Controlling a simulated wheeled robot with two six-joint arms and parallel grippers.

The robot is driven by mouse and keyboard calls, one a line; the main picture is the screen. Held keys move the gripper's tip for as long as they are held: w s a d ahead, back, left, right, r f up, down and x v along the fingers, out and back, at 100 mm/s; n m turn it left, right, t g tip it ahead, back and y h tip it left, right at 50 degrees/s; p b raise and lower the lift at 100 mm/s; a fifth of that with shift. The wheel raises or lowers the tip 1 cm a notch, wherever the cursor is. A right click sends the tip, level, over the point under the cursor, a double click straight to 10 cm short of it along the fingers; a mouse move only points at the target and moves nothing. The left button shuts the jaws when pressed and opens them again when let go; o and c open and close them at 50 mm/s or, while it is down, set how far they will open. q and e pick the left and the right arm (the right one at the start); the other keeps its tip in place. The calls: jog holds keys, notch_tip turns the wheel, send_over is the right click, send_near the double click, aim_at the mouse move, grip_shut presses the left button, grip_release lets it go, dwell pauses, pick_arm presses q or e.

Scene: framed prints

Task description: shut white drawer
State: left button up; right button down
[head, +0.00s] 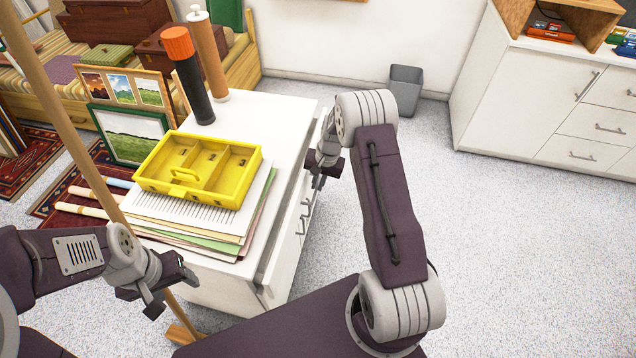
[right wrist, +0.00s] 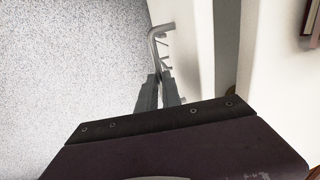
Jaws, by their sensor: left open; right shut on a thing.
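The white drawer cabinet (head: 285,110) stands in the middle of the head view, its handled front facing right. Its top drawer (head: 287,238) stands out a little from the body, with a narrow gap behind its front panel. In the right wrist view the drawer front (right wrist: 188,60) shows with a dark gap behind it. My right gripper (head: 318,181) is at this front, shut on the grey bar handle (right wrist: 161,33); the fingers meet at the handle's near part. My left gripper (head: 170,294) is open and empty, low beside the cabinet's near left corner.
A yellow divided box (head: 225,183) sits on stacked papers (head: 190,228) on the cabinet top, with two upright cylinders behind. A wooden pole (head: 75,140) leans at the left. The floor (head: 480,250) right of the cabinet is clear; a grey bin (head: 405,90) stands at the back.

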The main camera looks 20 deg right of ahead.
aim_at(306, 179)
jog(key=w+a+p, duration=0.1)
jog(key=w+a, duration=0.1)
jog(key=a, duration=0.1)
jog(key=shift+w+r, duration=0.1)
jog(key=shift+w, duration=0.1)
jog(key=shift+a, duration=0.2)
jog(key=c, duration=1.5)
grip_release()
jog(key=shift+w, duration=0.1)
jog(key=shift+a, duration=0.1)
